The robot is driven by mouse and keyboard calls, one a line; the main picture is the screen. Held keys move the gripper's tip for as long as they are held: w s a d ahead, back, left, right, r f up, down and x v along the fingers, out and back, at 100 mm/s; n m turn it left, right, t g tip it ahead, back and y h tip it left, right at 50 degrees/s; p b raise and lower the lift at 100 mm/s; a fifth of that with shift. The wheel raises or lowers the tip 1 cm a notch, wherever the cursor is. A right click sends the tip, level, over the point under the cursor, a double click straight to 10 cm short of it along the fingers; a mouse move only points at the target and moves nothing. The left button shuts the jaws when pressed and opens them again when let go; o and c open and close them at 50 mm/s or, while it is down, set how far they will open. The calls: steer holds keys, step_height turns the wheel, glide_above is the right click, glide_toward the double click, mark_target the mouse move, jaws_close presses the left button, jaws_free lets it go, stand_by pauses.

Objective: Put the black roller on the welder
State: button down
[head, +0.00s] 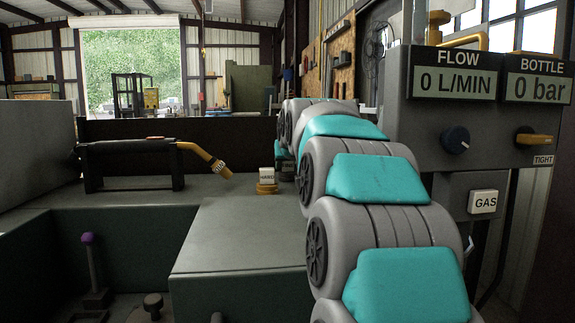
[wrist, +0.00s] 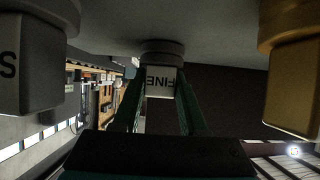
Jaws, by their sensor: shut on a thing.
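In the wrist view, which is upside down, my gripper (wrist: 160,100) has its two green fingers closed on either side of the black roller (wrist: 162,52). The roller has a dark round base and a pale block reading "FINE". Its base appears against the grey surface; I cannot tell whether it is lifted. In the head view my arm hides most of the gripper and roller. No part is clearly marked as the welder; a torch (head: 200,155) with a brass neck lies on a black stand to the left.
A gold roller (head: 267,187) with a white label stands close by, also in the wrist view (wrist: 293,85). A grey roller (wrist: 30,65) flanks the other side. A gauge panel (head: 440,110) stands at right. The green bench top (head: 240,235) is clear in front.

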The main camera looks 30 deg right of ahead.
steer(key=shift+f, duration=0.1)
steer(key=shift+c, duration=2.2)
jaws_free()
steer(key=shift+s+a+r, duration=0.25)
steer(key=shift+s+r, duration=0.2)
steer(key=shift+s, duration=0.05)
steer(key=v, duration=1)
steer(key=shift+s, duration=0.3)
steer(key=shift+a+r, duration=0.1)
